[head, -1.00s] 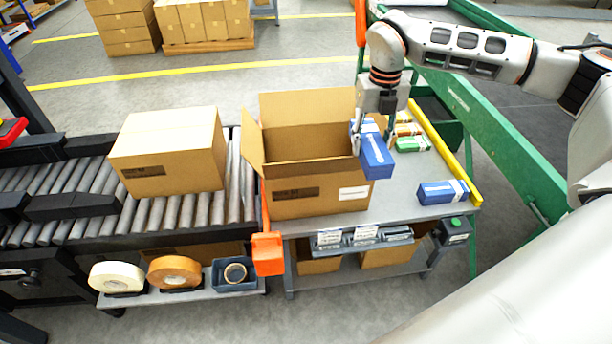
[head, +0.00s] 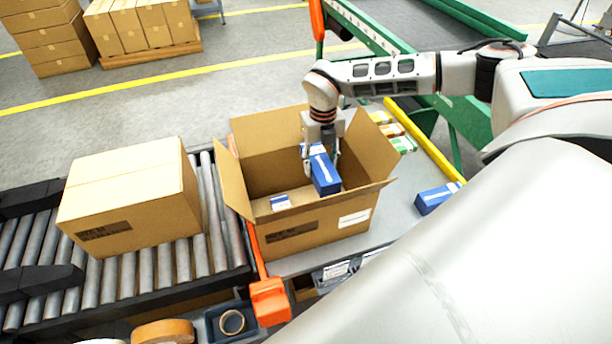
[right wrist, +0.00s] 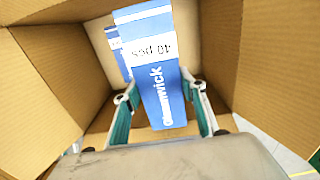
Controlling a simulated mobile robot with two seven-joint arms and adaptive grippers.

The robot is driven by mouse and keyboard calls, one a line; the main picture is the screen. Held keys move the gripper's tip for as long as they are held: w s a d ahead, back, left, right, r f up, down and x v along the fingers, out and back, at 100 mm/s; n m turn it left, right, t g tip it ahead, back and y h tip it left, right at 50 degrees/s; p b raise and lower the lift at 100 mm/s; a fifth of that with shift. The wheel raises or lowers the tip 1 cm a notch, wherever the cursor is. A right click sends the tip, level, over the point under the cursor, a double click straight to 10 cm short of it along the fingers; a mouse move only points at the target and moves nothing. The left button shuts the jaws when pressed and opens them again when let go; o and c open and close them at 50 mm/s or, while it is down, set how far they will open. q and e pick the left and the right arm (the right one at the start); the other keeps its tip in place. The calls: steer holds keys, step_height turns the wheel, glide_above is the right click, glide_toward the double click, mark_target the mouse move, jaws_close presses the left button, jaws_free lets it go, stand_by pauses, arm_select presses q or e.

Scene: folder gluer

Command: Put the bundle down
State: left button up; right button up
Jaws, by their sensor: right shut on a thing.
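My right gripper (head: 321,160) is shut on a blue bundle (head: 325,175) with a white band. It holds the bundle within the mouth of the open cardboard box (head: 312,221), above the box floor. In the right wrist view the bundle (right wrist: 160,90) sits between the two fingers, its printed face toward the camera. Another blue and white bundle (head: 280,202) lies inside the box at the left; part of it also shows in the right wrist view (right wrist: 117,52). My left gripper is not in view.
The box stands on a grey table (head: 405,215) with its flaps spread. A blue bundle (head: 436,198) and several coloured packs (head: 392,130) lie to the right. A closed carton (head: 132,200) is on the roller conveyor. An orange post (head: 268,300) stands at the box's left front.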

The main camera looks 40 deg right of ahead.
step_height(320, 180, down, 16)
steer(key=shift+w+r, duration=0.15)
step_height(320, 180, down, 3)
steer(key=shift+f+p, duration=0.2)
steer(key=shift+p, duration=0.15)
steer(key=shift+f, duration=0.35)
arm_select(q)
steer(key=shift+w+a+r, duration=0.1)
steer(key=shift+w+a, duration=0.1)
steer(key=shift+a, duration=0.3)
arm_select(e)
steer(key=shift+f, duration=0.1)
steer(key=shift+f, duration=0.2)
steer(key=o, duration=1.3)
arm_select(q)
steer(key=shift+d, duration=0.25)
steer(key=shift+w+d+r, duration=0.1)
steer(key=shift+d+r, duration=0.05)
arm_select(e)
steer(key=shift+r, duration=0.1)
